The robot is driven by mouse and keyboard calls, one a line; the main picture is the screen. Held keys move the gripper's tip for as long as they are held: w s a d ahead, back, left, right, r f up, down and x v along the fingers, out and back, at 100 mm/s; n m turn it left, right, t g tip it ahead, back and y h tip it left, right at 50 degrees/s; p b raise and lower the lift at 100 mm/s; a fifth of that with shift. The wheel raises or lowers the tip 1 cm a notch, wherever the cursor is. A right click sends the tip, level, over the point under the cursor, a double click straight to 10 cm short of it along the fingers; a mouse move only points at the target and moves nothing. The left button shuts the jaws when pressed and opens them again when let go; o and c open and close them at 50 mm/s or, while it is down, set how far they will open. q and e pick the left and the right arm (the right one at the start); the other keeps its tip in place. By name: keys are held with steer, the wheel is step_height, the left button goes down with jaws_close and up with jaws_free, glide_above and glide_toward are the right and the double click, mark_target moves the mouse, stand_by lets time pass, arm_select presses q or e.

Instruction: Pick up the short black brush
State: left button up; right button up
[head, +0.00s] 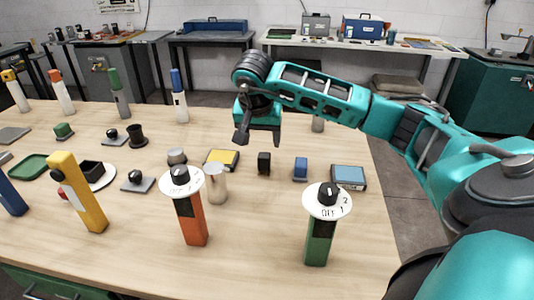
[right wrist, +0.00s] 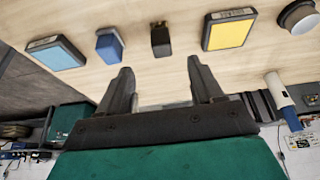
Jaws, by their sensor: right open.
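The short black brush (head: 264,163) stands on the wooden table, right of the yellow-topped box. It also shows in the right wrist view (right wrist: 160,40), upper middle, roughly in line with the gap between the fingers. My right gripper (head: 259,138) is open and empty, above the table and apart from the brush. Its two dark fingers (right wrist: 159,70) point toward the table in the right wrist view. My left gripper is not in view.
A blue brush-like block (head: 301,168) and a blue-topped box (head: 349,176) stand right of the brush. A yellow-topped box (head: 222,159) is left of it. A metal cylinder (head: 217,184) and orange (head: 193,220) and green (head: 319,242) posts with dials stand nearer.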

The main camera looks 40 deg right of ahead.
mark_target(264, 155)
steer(key=x, duration=0.7)
steer(key=shift+w+d, duration=0.25)
steer(key=shift+d, duration=0.1)
steer(key=shift+x, duration=2.95)
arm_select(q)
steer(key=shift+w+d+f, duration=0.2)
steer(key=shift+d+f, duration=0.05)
arm_select(e)
steer(key=shift+w+d+r, duration=0.15)
steer(key=shift+c, duration=0.4)
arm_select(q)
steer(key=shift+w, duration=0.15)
arm_select(e)
steer(key=c, duration=1)
steer(key=shift+r, duration=0.15)
